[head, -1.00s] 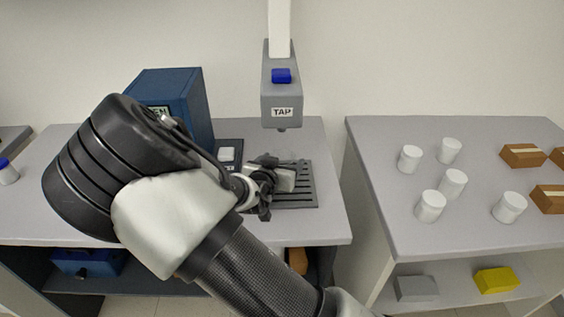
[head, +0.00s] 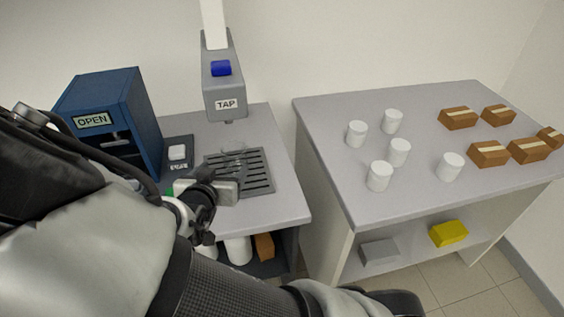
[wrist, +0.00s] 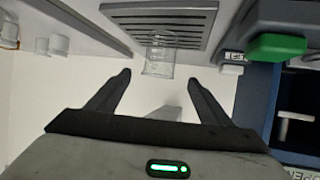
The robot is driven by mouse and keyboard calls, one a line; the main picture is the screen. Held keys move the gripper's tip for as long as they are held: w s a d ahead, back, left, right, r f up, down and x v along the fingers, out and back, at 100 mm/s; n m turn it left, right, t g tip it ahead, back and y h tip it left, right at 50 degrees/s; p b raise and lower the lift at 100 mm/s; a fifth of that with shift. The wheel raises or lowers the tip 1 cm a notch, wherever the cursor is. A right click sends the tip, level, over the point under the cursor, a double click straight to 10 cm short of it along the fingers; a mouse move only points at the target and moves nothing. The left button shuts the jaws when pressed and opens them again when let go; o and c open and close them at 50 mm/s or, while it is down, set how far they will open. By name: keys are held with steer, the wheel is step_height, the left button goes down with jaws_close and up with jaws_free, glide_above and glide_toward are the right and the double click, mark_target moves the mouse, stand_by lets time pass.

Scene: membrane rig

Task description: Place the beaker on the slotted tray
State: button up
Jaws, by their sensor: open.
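The slotted tray (head: 262,185) is a dark slotted plate on the left bench, below the tap. It also shows at the top of the wrist view (wrist: 203,10). The clear beaker (wrist: 158,62) appears to stand on the tray, with its outline faint on the slots in the head view (head: 235,158). The wrist view seems turned over, so the beaker points downward there. My gripper (wrist: 160,74) is open and empty, its two fingers spread wide with the beaker beyond the gap between their tips. No contact with the beaker shows. My arm hides part of the bench in the head view.
The grey tap (head: 224,95) hangs over the tray. A blue machine marked OPEN (head: 115,120) and a small scale (head: 177,152) stand left of it. Several white jars (head: 379,176) and brown boxes (head: 490,153) are on the right bench. A gap separates the benches.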

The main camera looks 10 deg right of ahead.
steer(key=s+d+r+n+g+y, duration=0.1)
steer(key=s+r+g+y, duration=0.5)
steer(key=s+r+y, duration=0.3)
steer(key=s+d+r+n+h, duration=0.1)
steer(key=s+d+r+h, duration=0.1)
steer(key=s+d+r, duration=0.2)
steer(key=s+d+r+n+h, duration=0.1)
steer(key=s+d+r+h, duration=0.2)
steer(key=s+d, duration=0.6)
step_height(320, 180, up, 3)
steer(key=shift+d+f+g, duration=0.2)
steer(key=shift+d+g, duration=0.2)
steer(key=shift+d, duration=0.4)
